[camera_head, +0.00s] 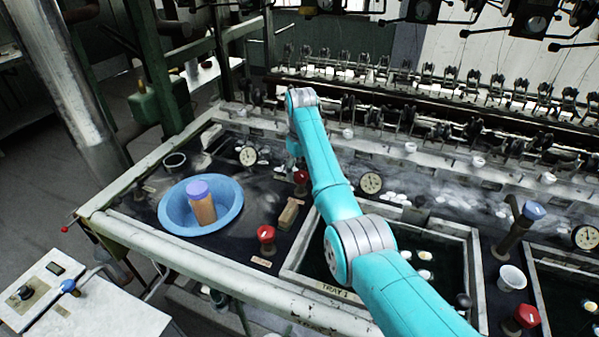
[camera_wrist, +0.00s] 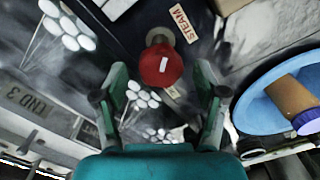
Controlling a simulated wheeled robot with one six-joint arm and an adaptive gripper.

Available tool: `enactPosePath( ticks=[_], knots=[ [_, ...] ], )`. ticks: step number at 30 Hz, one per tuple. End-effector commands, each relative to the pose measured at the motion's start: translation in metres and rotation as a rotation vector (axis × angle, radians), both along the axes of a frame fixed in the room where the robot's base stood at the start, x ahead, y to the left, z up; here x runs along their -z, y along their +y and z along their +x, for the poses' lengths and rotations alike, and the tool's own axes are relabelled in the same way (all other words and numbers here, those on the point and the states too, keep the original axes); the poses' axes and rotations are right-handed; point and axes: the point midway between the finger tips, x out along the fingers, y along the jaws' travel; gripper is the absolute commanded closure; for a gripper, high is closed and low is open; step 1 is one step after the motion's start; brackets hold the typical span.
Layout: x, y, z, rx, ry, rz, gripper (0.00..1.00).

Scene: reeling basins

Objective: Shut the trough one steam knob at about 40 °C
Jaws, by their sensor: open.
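A red round knob with a white mark (camera_wrist: 161,65) shows in the wrist view beside a label reading STEAM (camera_wrist: 184,21). My gripper (camera_wrist: 162,88) is open, with one finger on each side below the knob and nothing between them; I see no contact. In the head view a red knob (camera_head: 301,177) stands just below the arm's end, where the gripper is mostly hidden by the arm. A second red knob (camera_head: 266,236) stands nearer the front edge. A round dial (camera_head: 371,183) stands behind the trough with the TRAY 1 label (camera_head: 333,293); its reading is too small to tell.
A blue basin (camera_head: 172,216) holding a brown, purple-topped container (camera_head: 202,204) stands left. A wooden block (camera_head: 290,214) lies between the knobs. Another dial (camera_head: 248,156) is behind. A white cup (camera_head: 512,278) and a red knob (camera_head: 524,316) are right. Reeling machinery lines the back.

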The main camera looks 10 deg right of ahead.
Motion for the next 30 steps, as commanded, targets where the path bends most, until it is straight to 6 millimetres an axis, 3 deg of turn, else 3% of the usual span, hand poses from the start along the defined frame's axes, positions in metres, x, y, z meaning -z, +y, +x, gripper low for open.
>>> enactPosePath(
  ticks=[12,20,30],
  knots=[
    [0.0085,-0.0011,-0.0009,0.000,-0.001,0.000,0.29],
    [0.0084,-0.0010,-0.0009,0.000,-0.001,0.000,0.89],
    [0.0085,-0.0010,-0.0009,0.046,0.000,0.000,0.89]
  ],
)
